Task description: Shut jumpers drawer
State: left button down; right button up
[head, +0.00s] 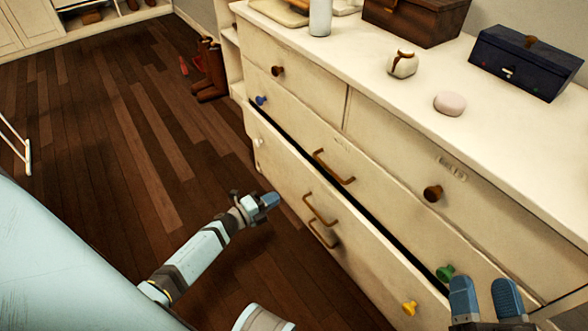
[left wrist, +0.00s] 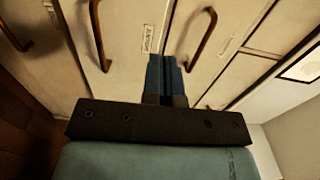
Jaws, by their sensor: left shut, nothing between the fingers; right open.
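A cream dresser (head: 375,150) has a long drawer (head: 285,170) with a white knob at its left end and a yellow knob (head: 409,308) at its right. This drawer stands out a little, with a dark gap along its top edge. My left gripper (head: 271,200) is shut and empty, in front of the drawer fronts near the brown handles (head: 320,209). In the left wrist view its fingers (left wrist: 165,75) point at the fronts, beside a small label (left wrist: 148,38) too blurred to read. My right gripper (head: 486,286) is open and empty, near the green knob (head: 445,273).
The dresser top holds a dark blue box (head: 525,62), a brown box (head: 415,20), a pink round item (head: 450,103), a cracked white pot (head: 402,64) and a bottle (head: 320,17). Brown boots (head: 212,72) stand at its far end. The wooden floor (head: 130,130) is mostly clear.

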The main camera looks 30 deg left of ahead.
aim_at(313, 174)
pick_arm(q)
jog(key=b+x, duration=0.3)
jog(key=x, duration=0.9)
jog(key=shift+w+d+b, duration=0.1)
jog(key=shift+b, duration=0.25)
jog(key=shift+w+d, duration=0.2)
jog(key=shift+w, duration=0.35)
pick_arm(e)
jog(key=shift+w+a+f+n+g, duration=0.15)
jog(key=shift+f+g, duration=0.25)
jog(key=shift+f, duration=0.55)
jog(key=shift+s+a+f+n+g, duration=0.1)
jog(key=shift+f+g, duration=0.3)
jog(key=shift+f, duration=0.55)
jog(key=shift+w+a+f+n+g, duration=0.15)
jog(key=shift+f+g, duration=0.25)
jog(key=shift+f, duration=0.55)
jog(key=shift+s+d, duration=0.1)
pick_arm(q)
jog(key=b+x, duration=0.2)
jog(key=x, duration=0.2)
jog(key=shift+a+r, duration=0.1)
jog(key=shift+r, duration=0.2)
pick_arm(e)
jog(key=shift+s+f+g, duration=0.1)
jog(key=shift+f+g, duration=0.4)
jog(key=shift+f, duration=0.35)
pick_arm(q)
jog(key=shift+w, duration=0.1)
